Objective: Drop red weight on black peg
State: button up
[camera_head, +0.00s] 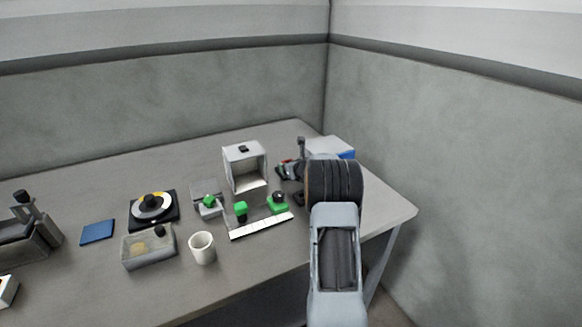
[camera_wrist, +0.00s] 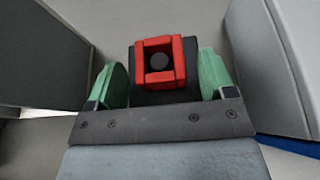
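The red weight (camera_wrist: 177,62) is a square red frame in the wrist view. A dark round top, which looks like the black peg (camera_wrist: 159,62), shows inside its opening. A black base (camera_wrist: 165,97) lies below or behind it. My gripper (camera_wrist: 163,80) has its two green fingers on either side of the red weight, with a gap on each side, so it is open and holds nothing. In the head view only a small bit of red (camera_head: 287,161) shows left of my arm. How far down the weight sits is unclear.
A white open-fronted box (camera_head: 231,172) stands left of my arm, and a white and blue box (camera_head: 347,154) behind it. A cup (camera_head: 202,247), clear bin (camera_head: 135,258) and reel (camera_head: 166,198) are further left.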

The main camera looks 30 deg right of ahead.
jog(key=shift+r, duration=0.1)
jog(key=shift+r+p, duration=0.2)
jog(key=shift+p, duration=0.1)
jog(key=b+v, duration=0.1)
jog(key=v, duration=1)
jog(key=shift+s+a, duration=0.1)
jog(key=shift+s, duration=0.35)
jog(key=s+a+r+n+g+y, duration=0.1)
jog(key=s+a+n+g+y, duration=0.25)
jog(key=a+n, duration=0.8)
jog(key=s+a+r+n+g+y, duration=0.1)
jog(key=s+a+n+g+y, duration=0.2)
jog(key=a+n, duration=0.85)
jog(key=s+a+f+n+g+h, duration=0.1)
jog(key=s+a+n+g+h, duration=0.1)
jog(key=s+n, duration=0.5)
jog(key=s+a+f+n+g+h, duration=0.1)
jog(key=s+a+n+h, duration=0.1)
jog(key=s+a+n, duration=0.3)
jog(key=shift+s+a+f+n+g+h, duration=0.15)
jog(key=shift+s+f+n+g+h, duration=0.2)
jog(key=shift+s+n, duration=1.45)
jog(key=shift+s+m, duration=0.45)
jog(key=shift+m, duration=0.05)
